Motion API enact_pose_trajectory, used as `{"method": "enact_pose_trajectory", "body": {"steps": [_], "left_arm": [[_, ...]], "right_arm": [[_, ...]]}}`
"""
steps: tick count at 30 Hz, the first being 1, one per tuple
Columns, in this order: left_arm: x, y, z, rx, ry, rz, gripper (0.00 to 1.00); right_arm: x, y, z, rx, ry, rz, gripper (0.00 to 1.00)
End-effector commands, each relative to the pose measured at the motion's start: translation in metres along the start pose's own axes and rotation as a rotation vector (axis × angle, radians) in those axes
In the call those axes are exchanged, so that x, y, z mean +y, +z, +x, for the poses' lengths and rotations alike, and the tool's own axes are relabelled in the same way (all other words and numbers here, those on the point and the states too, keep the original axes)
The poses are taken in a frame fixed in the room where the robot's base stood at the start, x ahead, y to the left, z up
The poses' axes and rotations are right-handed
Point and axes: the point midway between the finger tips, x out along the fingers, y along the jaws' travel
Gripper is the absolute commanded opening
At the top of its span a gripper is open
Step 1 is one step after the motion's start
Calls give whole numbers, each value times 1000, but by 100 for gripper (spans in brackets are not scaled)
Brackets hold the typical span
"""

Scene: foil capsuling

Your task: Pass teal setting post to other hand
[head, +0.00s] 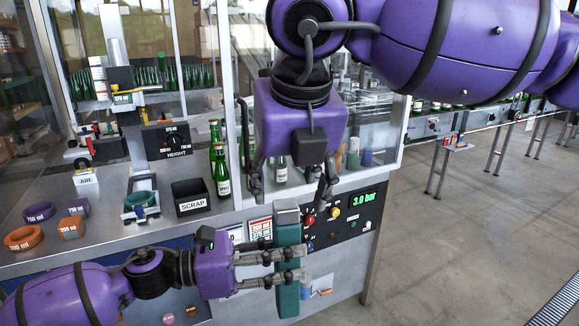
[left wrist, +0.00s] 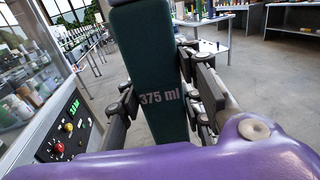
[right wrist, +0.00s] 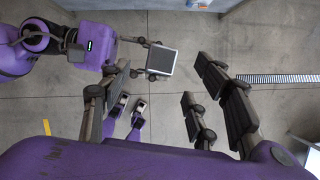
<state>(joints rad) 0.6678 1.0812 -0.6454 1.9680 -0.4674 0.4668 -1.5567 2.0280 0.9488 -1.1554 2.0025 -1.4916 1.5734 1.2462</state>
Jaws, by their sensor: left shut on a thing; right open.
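The teal setting post (head: 289,268) stands roughly upright in the head view, with a grey end on top. My left gripper (head: 275,265) is shut on it around its middle, in front of the bench. In the left wrist view the post (left wrist: 155,75) fills the middle between the fingers and reads 375 ml. My right gripper (head: 291,188) is open and empty, pointing down above the post. In the right wrist view the post's grey square end (right wrist: 162,60) shows between the spread right fingers (right wrist: 158,85), apart from them. The post's lower length is hidden in that view.
The bench front with its pressure panel (head: 345,212) is close behind the post. A black SCRAP bin (head: 190,197), green bottles (head: 221,170) and coloured rings (head: 24,238) stand on the bench. Open floor (head: 470,240) lies to the right.

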Motion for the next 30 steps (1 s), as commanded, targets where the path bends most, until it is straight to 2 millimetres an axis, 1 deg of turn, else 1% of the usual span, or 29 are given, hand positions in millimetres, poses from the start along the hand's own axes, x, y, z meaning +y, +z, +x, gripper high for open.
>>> {"method": "enact_pose_trajectory", "body": {"steps": [1,6,9,12,17,24,25,30], "left_arm": [[0,1,0,-1,0,1,0],[0,1,0,-1,0,1,0],[0,1,0,-2,0,1,0],[0,1,0,-2,0,1,0],[0,2,0,-2,0,2,0],[0,2,0,-2,0,2,0],[0,2,0,-1,0,2,0],[0,2,0,-1,0,2,0]], "right_arm": [[0,-1,11,3,0,-1,56],[0,-1,42,3,1,-1,56],[1,-1,56,2,1,-1,56],[1,0,65,1,3,-1,56],[1,0,73,0,2,-1,56],[1,0,74,0,3,-1,56],[1,0,74,0,3,-1,55],[1,0,73,0,3,-2,33]]}}
